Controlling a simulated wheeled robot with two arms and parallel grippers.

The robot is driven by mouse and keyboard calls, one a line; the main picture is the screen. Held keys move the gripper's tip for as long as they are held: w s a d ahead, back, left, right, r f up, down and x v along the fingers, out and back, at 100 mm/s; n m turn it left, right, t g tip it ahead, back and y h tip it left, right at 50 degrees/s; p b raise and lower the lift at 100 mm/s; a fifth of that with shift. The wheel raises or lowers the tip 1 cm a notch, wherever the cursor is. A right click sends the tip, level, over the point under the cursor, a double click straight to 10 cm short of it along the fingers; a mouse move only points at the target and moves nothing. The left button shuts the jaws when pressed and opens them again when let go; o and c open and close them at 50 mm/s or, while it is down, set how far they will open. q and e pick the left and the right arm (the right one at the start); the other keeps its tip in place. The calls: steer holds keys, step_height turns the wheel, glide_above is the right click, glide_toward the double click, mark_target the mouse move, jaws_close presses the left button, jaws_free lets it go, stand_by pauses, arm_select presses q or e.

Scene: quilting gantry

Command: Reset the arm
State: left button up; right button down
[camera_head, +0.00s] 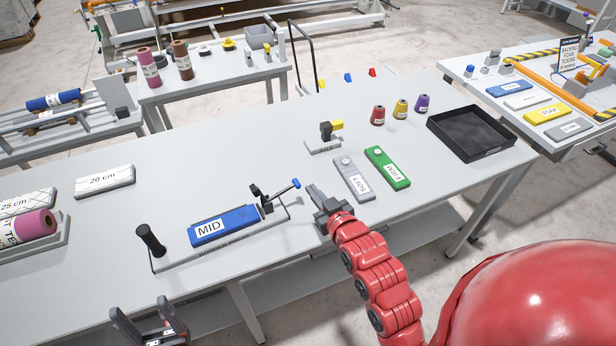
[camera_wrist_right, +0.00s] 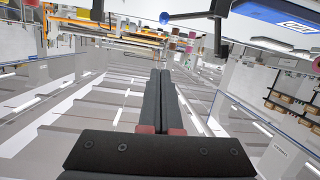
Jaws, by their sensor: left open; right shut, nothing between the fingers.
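My right gripper (camera_head: 316,193), on its red arm, is shut and empty near the front edge of the grey table (camera_head: 270,165), right of the blue-tipped lever. Its dark fingers (camera_wrist_right: 160,100) lie together in the right wrist view. My left gripper (camera_head: 148,326) is open at the bottom left of the head view, in front of the table's front edge. Only its end shows and its arm is out of frame.
A blue MID block (camera_head: 223,226) sits in a fixture with a blue-tipped lever (camera_head: 284,189) and a black handle (camera_head: 150,240). Grey SOFT (camera_head: 352,176) and green FIRM (camera_head: 386,166) blocks, spools and a black tray (camera_head: 472,133) lie to the right.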

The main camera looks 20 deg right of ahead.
steer(key=shift+s, duration=0.2)
